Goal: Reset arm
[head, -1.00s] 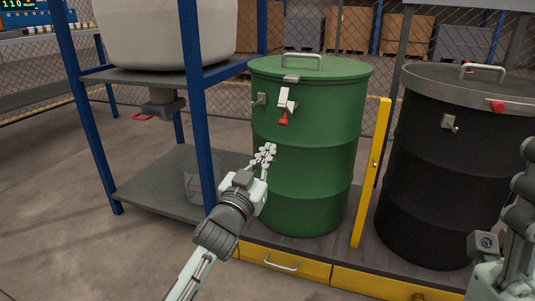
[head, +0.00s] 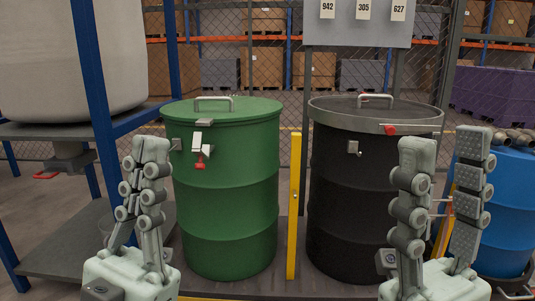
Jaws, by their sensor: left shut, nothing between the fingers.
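My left gripper (head: 149,146) stands upright at the lower left of the head view, fingers pointing up. Its fingers are shut together with nothing between them. It is in front of the left edge of the green drum (head: 229,200) and hides a little of it; I see no contact. My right gripper (head: 443,145) stands upright at the lower right with its two fingers spread apart, empty. It is in front of the right side of the black drum (head: 342,190) and part of the blue drum (head: 512,195).
A blue-framed rack (head: 92,75) holding a large pale vessel (head: 50,50) stands at the left. A yellow post (head: 295,205) rises between the green and black drums. A panel with number tags (head: 404,29) hangs behind. Mesh fence and shelves with boxes are further back.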

